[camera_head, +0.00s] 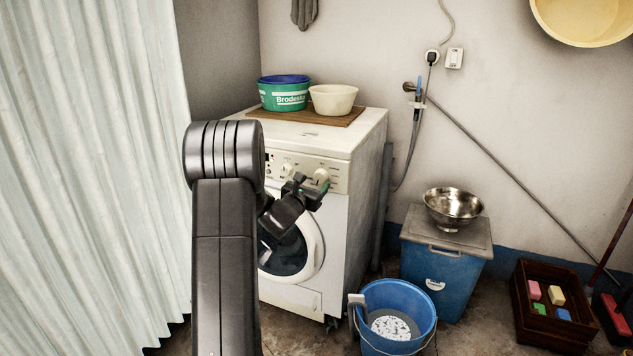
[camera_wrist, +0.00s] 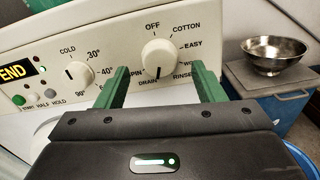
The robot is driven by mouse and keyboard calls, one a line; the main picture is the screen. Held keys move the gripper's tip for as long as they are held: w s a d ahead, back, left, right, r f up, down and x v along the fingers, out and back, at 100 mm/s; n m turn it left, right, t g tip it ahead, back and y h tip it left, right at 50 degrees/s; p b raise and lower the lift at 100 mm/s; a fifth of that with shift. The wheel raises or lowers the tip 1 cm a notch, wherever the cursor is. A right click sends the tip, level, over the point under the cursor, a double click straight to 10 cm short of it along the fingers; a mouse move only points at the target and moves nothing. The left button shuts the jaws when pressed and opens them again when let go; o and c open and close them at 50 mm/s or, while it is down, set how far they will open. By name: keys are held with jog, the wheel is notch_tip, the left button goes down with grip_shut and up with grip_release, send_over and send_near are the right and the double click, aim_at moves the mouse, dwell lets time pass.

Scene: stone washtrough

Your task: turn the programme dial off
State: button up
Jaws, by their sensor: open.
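The programme dial (camera_wrist: 159,57) is a white round knob on the washing machine's front panel, with OFF, COTTON, EASY, RINSE, DRAIN and SPIN printed around it. Its dark mark seems to point down, near DRAIN, away from OFF at the top. In the head view the dial (camera_head: 321,175) shows just above my gripper (camera_head: 310,187). In the wrist view my gripper (camera_wrist: 160,86) is open and empty, its green fingers below and to either side of the dial. I see no contact with the dial. The washing machine (camera_head: 348,210) has its round door closed.
A temperature dial (camera_wrist: 80,73) sits left of the programme dial, with an END display (camera_wrist: 13,72) and small buttons further left. Tubs (camera_head: 333,99) stand on the machine. A blue bin with a steel bowl (camera_head: 454,207) and a blue bucket (camera_head: 394,310) stand to the right.

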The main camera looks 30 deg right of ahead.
aim_at(319, 178)
jog(key=shift+x, duration=1.75)
jog(key=c, duration=1)
